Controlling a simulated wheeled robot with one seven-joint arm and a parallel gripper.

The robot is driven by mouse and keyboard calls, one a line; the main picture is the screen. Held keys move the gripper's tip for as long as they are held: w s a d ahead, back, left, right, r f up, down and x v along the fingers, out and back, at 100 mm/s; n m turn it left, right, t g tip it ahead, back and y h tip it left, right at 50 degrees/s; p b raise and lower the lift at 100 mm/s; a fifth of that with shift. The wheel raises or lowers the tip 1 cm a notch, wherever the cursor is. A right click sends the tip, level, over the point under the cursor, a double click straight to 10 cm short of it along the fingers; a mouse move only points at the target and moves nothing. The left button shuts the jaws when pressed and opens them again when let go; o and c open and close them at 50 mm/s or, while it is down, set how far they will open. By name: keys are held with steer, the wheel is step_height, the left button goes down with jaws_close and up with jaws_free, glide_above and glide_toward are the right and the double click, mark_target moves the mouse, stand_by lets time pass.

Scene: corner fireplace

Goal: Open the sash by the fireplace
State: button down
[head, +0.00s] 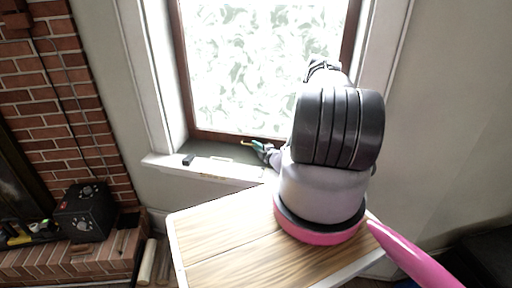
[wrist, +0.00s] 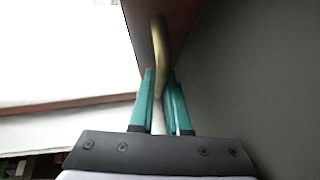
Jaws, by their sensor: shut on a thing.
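The sash (head: 255,68) has a dark red-brown wooden frame and patterned pale glass. In the head view it looks flush in its white surround, though my arm hides its lower right part. A curved brass handle (wrist: 158,40) stands out from the brown wood in the wrist view. My gripper (wrist: 160,82) has its teal fingers either side of the handle's lower end and is shut on it. In the head view my gripper (head: 256,146) is small, low at the sash's bottom rail, just above the sill.
A white sill (head: 215,169) holds a small black object (head: 188,160). A brick fireplace (head: 60,85) with a black box (head: 85,212) is at left. Bare wall is at right.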

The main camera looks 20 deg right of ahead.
stand_by(0.8)
step_height(320, 180, up, 27)
stand_by(0.3)
steer(key=c, duration=0.9)
jaws_free()
steer(key=shift+s, duration=0.1)
glide_toward(256, 93)
steer(key=s, duration=0.1)
steer(key=s+a+r, duration=0.1)
steer(key=s, duration=0.1)
steer(key=s+a+r, duration=0.1)
steer(key=s, duration=0.1)
steer(key=shift+s+r, duration=0.15)
steer(key=shift+s, duration=0.05)
